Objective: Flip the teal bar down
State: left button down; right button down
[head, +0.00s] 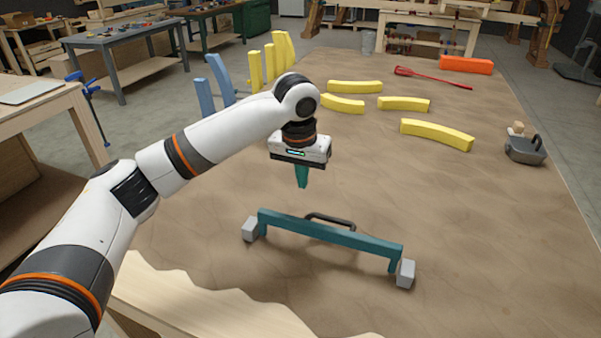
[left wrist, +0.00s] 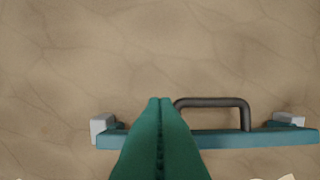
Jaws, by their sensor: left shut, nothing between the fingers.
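The teal bar (head: 330,234) stands on the brown work surface, with a grey block (head: 250,229) at its left end and another grey block (head: 405,273) at its right end. A dark handle (head: 330,219) rises on its far side. The bar also shows in the left wrist view (left wrist: 240,139), with the dark handle (left wrist: 212,102) above it. My left gripper (head: 302,186) is shut and empty, pointing down above the surface, beyond the bar in the head view. Its teal fingers (left wrist: 160,100) hide part of the bar in the left wrist view. My right gripper is not in view.
Several yellow curved pieces (head: 436,134) lie toward the back. Yellow upright pieces (head: 255,70) and blue ones (head: 205,98) stand at the back left. A red tool (head: 433,77), an orange block (head: 466,65) and a grey container (head: 525,150) are on the right. Surface around the bar is clear.

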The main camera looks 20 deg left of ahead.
pick_arm(q)
jog(key=f, duration=0.4)
jog(key=w+f, duration=0.1)
jog(key=f, duration=0.1)
jog(key=shift+s+a+p, duration=0.1)
jog(key=shift+s+p, duration=0.3)
jog(key=shift+p, duration=0.1)
jog(key=s, duration=0.3)
jog(key=shift+s+r+p, duration=0.1)
jog(key=shift+r+p, duration=0.15)
jog(key=shift+p, duration=0.05)
